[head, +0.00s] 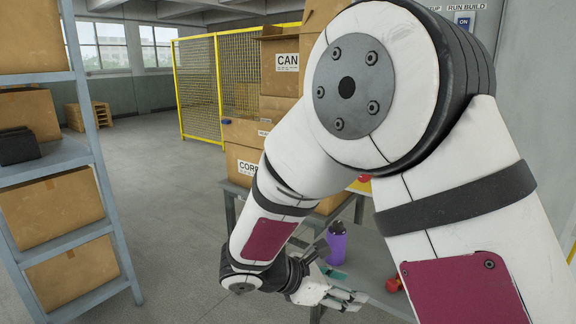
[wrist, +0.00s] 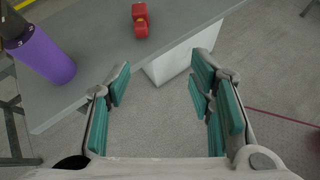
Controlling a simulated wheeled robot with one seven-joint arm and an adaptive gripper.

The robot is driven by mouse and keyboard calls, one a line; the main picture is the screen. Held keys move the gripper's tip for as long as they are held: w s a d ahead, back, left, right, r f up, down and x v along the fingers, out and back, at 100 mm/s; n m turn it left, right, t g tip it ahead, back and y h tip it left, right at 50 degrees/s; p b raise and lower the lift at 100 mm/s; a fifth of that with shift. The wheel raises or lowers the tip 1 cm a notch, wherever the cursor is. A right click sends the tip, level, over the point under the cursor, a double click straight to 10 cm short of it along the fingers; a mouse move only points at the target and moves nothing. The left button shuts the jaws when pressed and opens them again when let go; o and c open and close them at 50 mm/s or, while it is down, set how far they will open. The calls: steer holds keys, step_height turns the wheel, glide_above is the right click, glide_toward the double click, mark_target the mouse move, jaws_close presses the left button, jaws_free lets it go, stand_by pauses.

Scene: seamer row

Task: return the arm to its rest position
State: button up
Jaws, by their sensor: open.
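My gripper (head: 345,287) is open and empty in the head view, in front of the grey bench. In the wrist view my gripper (wrist: 160,90) shows its teal-padded fingers spread apart, with bare floor and a white block (wrist: 182,58) beyond them. My arm is bent and fills much of the right of the head view. A purple bottle (head: 335,243) stands on the bench behind my gripper; it also shows at the upper left of the wrist view (wrist: 40,55). A red object (wrist: 140,20) lies on the bench, apart from my fingers.
The grey bench (wrist: 95,40) holds the bottle and red object. Cardboard boxes (head: 242,165) are stacked behind my arm. A shelf rack (head: 62,158) with boxes stands at left. A yellow fence (head: 217,90) is at the back. Floor between rack and bench is clear.

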steer(key=s+d+r+m+g+y+p, duration=0.2)
steer(key=s+d+r+m+g+y, duration=0.15)
steer(key=s+d+r+m, duration=0.7)
steer(key=s+a+r+m+t+y+p, duration=0.1)
steer(key=s+r+m+y, duration=0.2)
steer(key=s, duration=0.4)
steer(key=s+a+r+m+t+y+p, duration=0.1)
steer(key=s+r+m+t+y+p, duration=0.1)
steer(key=s+r+m+y, duration=0.2)
steer(key=shift+s+a+r+m, duration=0.3)
steer(key=shift+s+r+m, duration=0.45)
steer(key=shift+s+m, duration=1.3)
steer(key=shift+s+t, duration=0.2)
steer(key=shift+t, duration=0.05)
